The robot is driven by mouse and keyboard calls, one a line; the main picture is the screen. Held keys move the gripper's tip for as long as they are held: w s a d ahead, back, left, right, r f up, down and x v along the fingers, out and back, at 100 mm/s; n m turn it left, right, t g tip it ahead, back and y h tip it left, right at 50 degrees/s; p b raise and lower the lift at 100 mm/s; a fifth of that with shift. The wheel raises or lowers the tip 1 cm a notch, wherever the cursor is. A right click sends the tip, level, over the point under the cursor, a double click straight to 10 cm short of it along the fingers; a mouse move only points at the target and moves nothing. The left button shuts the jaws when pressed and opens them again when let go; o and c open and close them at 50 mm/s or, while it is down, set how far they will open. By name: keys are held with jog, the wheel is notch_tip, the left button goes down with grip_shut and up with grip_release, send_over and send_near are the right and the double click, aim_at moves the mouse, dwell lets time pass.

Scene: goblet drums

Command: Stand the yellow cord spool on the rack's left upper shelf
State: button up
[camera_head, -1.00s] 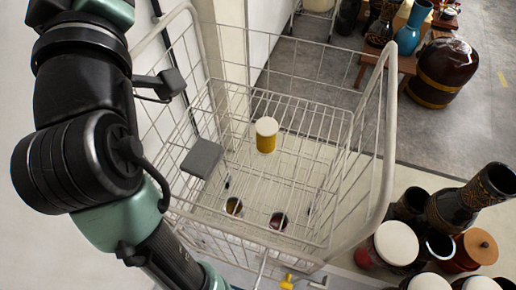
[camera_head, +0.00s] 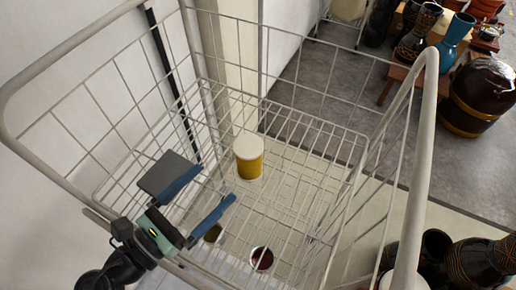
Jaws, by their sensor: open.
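The yellow cord spool (camera_head: 249,168) has a white top and stands upright inside the white wire rack (camera_head: 312,128), on a wire shelf toward the back. I cannot tell from this view whether that is the left upper shelf. My gripper (camera_head: 213,186) reaches in from the lower left, with its two blue fingers spread apart. The fingers are empty and point up and right toward the spool. In the picture there is a gap between the fingertips and the spool.
A dark grey flat block (camera_head: 163,172) is at the rack's left side, close behind one finger. Round openings or cups, one dark red inside (camera_head: 262,259), show below the spool. The rack's thick right frame (camera_head: 422,160) rises near me. Drums stand on the right.

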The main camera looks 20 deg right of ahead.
aim_at(240, 158)
jog(key=p+x, duration=0.1)
jog(key=x, duration=1)
jog(key=shift+w+d+r, duration=0.15)
jog(key=shift+d, duration=0.15)
grip_shut()
